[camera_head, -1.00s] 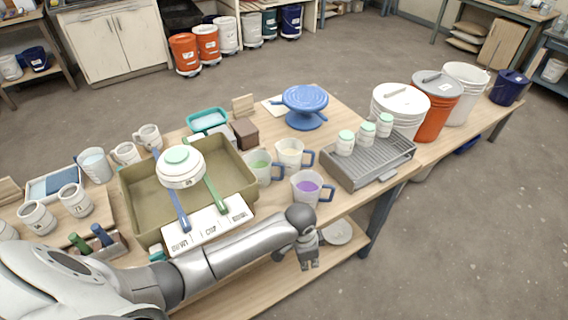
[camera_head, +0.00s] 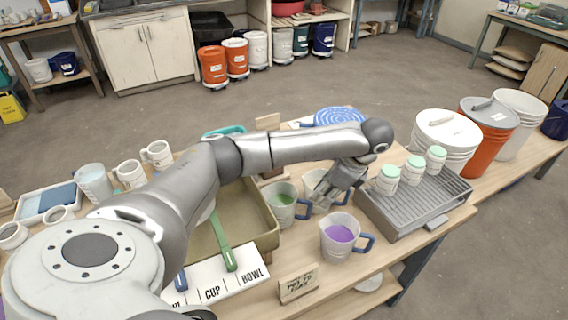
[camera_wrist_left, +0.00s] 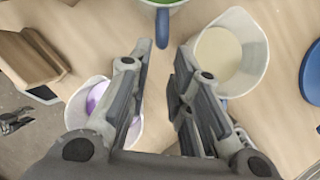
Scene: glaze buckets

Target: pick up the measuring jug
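Three measuring jugs with blue handles stand on the table: one with green liquid (camera_head: 283,201), one with cream liquid (camera_head: 310,185), and one with purple liquid (camera_head: 338,237). My left gripper (camera_head: 327,198) hangs over the jugs and partly hides the cream one. In the left wrist view the gripper (camera_wrist_left: 163,52) is open and empty. There the cream jug (camera_wrist_left: 240,40) is to the right of the fingers, the purple jug (camera_wrist_left: 78,103) is partly behind the left finger, and the green jug's handle (camera_wrist_left: 162,28) is beyond the tips. My right gripper is not in view.
A grey ribbed tray (camera_head: 432,205) with several green-lidded jars stands right of the jugs. An olive basin (camera_head: 262,232) is to their left, partly behind my arm. A blue turntable (camera_head: 340,116) is behind. A small sign (camera_head: 298,284) stands at the front edge.

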